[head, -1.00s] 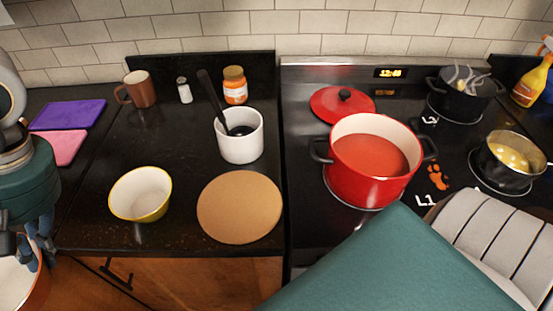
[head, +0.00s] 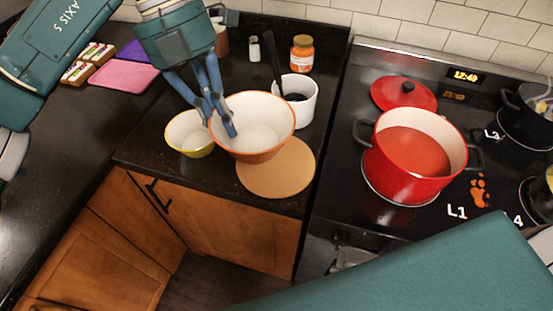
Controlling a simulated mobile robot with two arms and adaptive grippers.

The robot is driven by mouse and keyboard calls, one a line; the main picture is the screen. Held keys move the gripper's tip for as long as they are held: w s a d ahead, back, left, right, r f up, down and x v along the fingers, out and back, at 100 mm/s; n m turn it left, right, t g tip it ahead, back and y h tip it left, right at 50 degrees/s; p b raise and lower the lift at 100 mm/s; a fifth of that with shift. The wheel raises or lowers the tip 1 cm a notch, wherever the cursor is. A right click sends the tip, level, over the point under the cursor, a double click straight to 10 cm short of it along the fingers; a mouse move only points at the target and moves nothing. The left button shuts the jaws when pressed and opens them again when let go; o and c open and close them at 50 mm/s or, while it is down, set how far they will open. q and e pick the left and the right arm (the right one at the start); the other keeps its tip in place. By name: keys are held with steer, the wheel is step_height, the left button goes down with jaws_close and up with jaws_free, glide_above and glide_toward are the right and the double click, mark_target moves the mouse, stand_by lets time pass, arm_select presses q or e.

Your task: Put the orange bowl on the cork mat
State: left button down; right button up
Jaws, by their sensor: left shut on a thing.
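The orange bowl (head: 262,151), white inside, hangs above the counter. My left gripper (head: 222,118) is shut on its left rim. The bowl overlaps the far left part of the round cork mat (head: 275,180) in the head view and hides that part. The gap between bowl and mat is hard to judge. The rest of the mat looks bare. My right gripper is not in view; a teal part of my own body covers the bottom right.
A small yellow bowl (head: 190,134) stands close to the left of the orange bowl. A white crock (head: 297,99) with a dark utensil stands behind the mat. The stove with a red pot (head: 412,155) is to the right. The counter's front edge is near the mat.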

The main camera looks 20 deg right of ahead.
mark_target(265, 174)
arm_select(q)
steer(key=d+r+n+t, duration=0.1)
steer(key=n, duration=0.2)
steer(key=d+r+n+t+h, duration=0.1)
steer(key=d+n, duration=0.1)
steer(key=n, duration=0.1)
steer(key=d+r+n+t+h, duration=0.1)
steer(key=d+n, duration=0.1)
steer(key=n, duration=0.1)
steer(key=shift+w+r+n+p, duration=0.1)
steer(key=shift+w+n+p, duration=0.2)
steer(key=shift+n, duration=0.1)
steer(key=shift+w+d+r+n+t, duration=0.1)
steer(key=shift+d+r+n+t, duration=0.1)
steer(key=shift+n, duration=0.3)
steer(key=shift+d+r+n+t, duration=0.15)
steer(key=shift+n+t, duration=0.05)
steer(key=shift+n, duration=0.6)
step_height(265, 174, down, 20)
steer(key=p, duration=0.3)
steer(key=shift+p, duration=0.4)
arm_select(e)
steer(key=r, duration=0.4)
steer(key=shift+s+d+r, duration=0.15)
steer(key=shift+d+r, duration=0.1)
